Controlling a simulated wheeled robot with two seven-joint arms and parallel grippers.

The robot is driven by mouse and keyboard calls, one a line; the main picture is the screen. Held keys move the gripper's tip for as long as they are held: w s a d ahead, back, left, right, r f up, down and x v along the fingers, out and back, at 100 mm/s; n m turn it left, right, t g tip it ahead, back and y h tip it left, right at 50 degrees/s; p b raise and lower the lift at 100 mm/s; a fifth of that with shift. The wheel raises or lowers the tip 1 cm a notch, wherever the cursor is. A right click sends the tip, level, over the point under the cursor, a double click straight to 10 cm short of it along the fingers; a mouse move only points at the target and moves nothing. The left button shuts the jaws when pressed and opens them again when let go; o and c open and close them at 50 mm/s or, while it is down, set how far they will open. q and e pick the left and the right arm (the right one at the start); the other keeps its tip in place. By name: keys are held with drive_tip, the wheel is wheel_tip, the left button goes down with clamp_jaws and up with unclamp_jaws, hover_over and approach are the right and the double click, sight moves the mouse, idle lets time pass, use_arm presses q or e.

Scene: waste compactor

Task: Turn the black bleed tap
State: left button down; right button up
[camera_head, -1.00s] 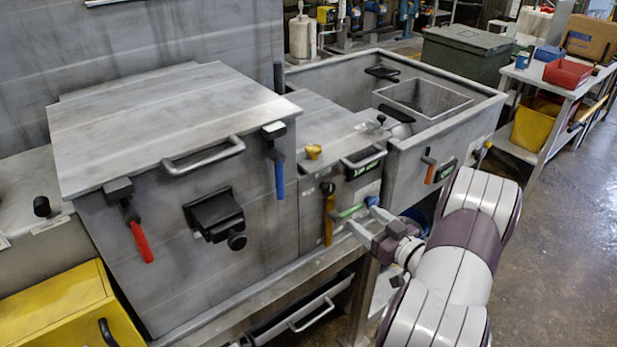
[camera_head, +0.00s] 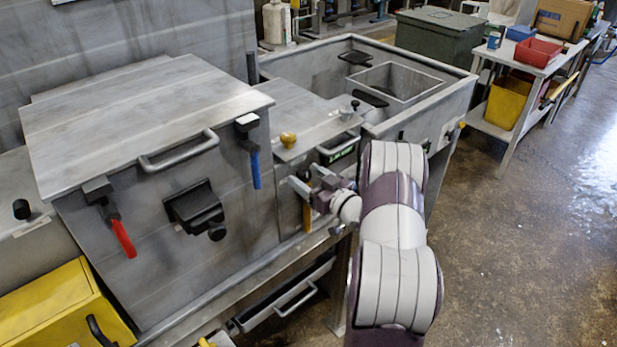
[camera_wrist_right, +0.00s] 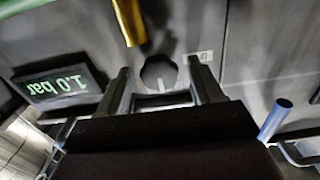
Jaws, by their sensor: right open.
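The black tap (camera_wrist_right: 158,73) is a round knob on the grey front panel, with a small pale label beside it. In the right wrist view it sits between the two fingertips of my right gripper (camera_wrist_right: 159,72), with a gap visible on each side. The gripper is open and holds nothing; how near the fingertips are to the panel is hard to tell. My left gripper is not in view.
A yellow handle (camera_wrist_right: 130,20) hangs close to the tap. A pressure display (camera_wrist_right: 62,85) reads 1.0 bar, upside down in the wrist view. A blue handle (camera_head: 255,168) and a red handle (camera_head: 123,238) hang on the large box. The floor at right is clear.

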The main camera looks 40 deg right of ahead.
drive_tip(key=shift+s, duration=0.1)
drive_tip(key=c, duration=1)
drive_tip(key=shift+f+n+b, duration=0.1)
drive_tip(key=shift+n+b, duration=0.4)
drive_tip(key=shift+b, duration=0.15)
drive_tip(key=n+b, duration=0.4)
drive_tip(key=b, duration=0.2)
drive_tip(key=n+b, duration=0.9)
drive_tip(key=b, duration=0.2)
drive_tip(key=shift+a+f+b, duration=0.2)
drive_tip(key=shift+f+b, duration=0.1)
drive_tip(key=shift+f, duration=0.05)
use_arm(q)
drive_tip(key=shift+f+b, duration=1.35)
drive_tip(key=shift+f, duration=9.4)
use_arm(e)
drive_tip(key=shift+r+n, duration=0.2)
drive_tip(key=shift+n, duration=1.1)
drive_tip(key=o, duration=1)
drive_tip(key=shift+r, duration=0.1)
